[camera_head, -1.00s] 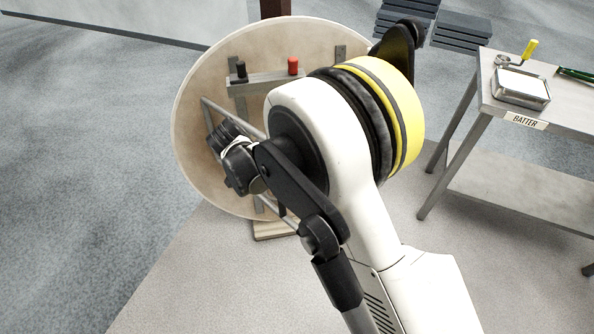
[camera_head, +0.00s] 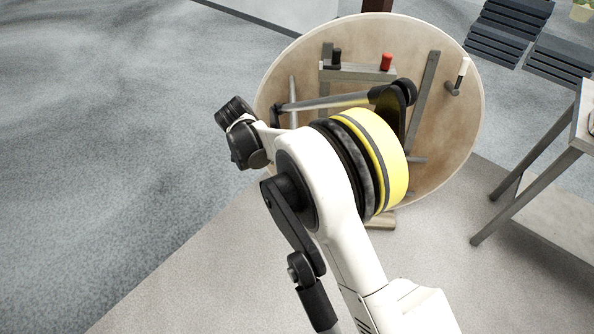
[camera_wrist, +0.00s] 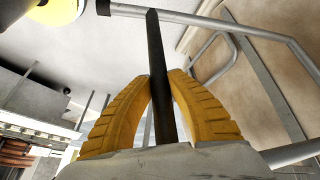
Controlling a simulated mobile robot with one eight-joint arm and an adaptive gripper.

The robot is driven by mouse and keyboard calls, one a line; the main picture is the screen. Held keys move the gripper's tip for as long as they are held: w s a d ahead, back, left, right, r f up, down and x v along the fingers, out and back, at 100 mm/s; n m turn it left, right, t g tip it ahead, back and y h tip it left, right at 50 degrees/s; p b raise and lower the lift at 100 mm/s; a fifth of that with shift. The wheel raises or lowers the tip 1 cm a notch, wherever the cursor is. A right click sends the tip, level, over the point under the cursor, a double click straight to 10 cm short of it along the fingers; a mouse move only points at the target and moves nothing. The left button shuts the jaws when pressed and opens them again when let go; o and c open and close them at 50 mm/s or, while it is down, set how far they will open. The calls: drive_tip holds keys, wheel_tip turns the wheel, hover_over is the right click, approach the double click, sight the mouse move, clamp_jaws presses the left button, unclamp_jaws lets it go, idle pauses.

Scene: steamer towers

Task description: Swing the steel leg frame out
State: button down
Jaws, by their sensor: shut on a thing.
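A round wooden tabletop (camera_head: 455,125) stands tilted up with its underside facing me. The steel leg frame (camera_head: 325,104) shows against it as grey tubes, partly hidden behind my arm. In the wrist view, the frame's tube (camera_wrist: 215,22) runs across the top, with a dark bar meeting it. My gripper (camera_wrist: 160,82) has its two yellow ribbed fingers shut around this dark bar, which appears to be part of the frame. In the head view my arm hides the fingers. A red knob (camera_head: 386,62) and a black knob (camera_head: 336,58) sit on a crosspiece under the top.
A white-handled lever (camera_head: 461,76) sits at the tabletop's right rim. A wooden foot block (camera_head: 381,220) lies at its base. A metal side table (camera_head: 530,190) stands at the right, with dark slatted pieces (camera_head: 510,25) behind. The floor at the left is clear.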

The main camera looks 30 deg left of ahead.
drive_tip(key=shift+w, duration=0.15)
drive_tip(key=c, duration=1.2)
unclamp_jaws()
drive_tip(key=v, duration=1.2)
